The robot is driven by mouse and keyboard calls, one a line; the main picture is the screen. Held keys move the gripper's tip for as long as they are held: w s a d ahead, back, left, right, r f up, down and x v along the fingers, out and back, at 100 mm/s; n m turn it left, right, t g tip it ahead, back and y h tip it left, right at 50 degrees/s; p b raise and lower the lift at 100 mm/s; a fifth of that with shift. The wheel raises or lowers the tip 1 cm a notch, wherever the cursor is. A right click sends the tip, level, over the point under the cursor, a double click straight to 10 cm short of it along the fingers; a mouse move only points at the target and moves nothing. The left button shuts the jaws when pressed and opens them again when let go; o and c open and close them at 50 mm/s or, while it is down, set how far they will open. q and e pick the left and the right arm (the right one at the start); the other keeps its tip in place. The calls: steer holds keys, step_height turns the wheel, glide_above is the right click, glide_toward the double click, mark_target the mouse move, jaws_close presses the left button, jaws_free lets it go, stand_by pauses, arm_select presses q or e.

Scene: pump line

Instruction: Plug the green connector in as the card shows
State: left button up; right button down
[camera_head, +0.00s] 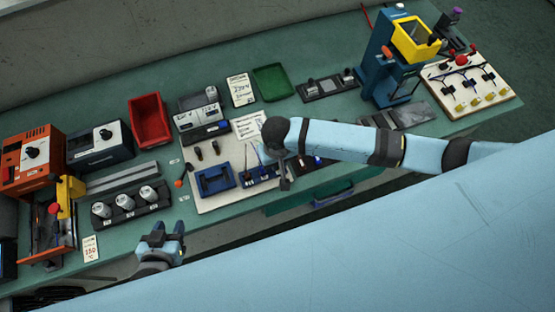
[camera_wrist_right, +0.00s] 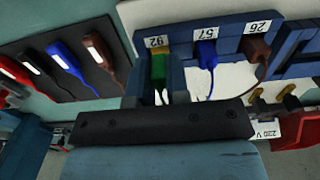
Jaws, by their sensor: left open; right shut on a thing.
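The green connector (camera_wrist_right: 158,68) is between the fingers of my right gripper (camera_wrist_right: 158,92) in the right wrist view, and the gripper is shut on it. It lines up with the position labelled 92 on the blue socket block (camera_wrist_right: 228,45); I cannot tell whether it is seated. A blue connector (camera_wrist_right: 207,52) is at 57 and a brown one (camera_wrist_right: 256,52) at 26. In the head view my right gripper (camera_head: 285,183) is over the pale board, its fingers partly hidden. A white card (camera_head: 248,127) stands behind it. My left gripper (camera_head: 168,232) is open and empty at the bench's front edge.
A dark rack (camera_wrist_right: 70,65) with several coloured connectors lies left in the wrist view. In the head view, a holder with cups (camera_head: 130,205), a red bin (camera_head: 150,120), a green tray (camera_head: 272,82) and a blue press (camera_head: 378,75) stand on the bench.

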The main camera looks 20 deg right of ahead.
steer(key=shift+f+p, duration=0.1)
steer(key=shift+p, duration=0.3)
steer(key=shift+f+p, duration=0.35)
steer(key=shift+p, duration=0.05)
stand_by(0.6)
stand_by(0.4)
steer(key=c, duration=1.4)
jaws_free()
steer(key=shift+r, duration=0.15)
steer(key=shift+r+p, duration=1.1)
steer(key=shift+p, duration=0.45)
steer(key=shift+r, duration=1)
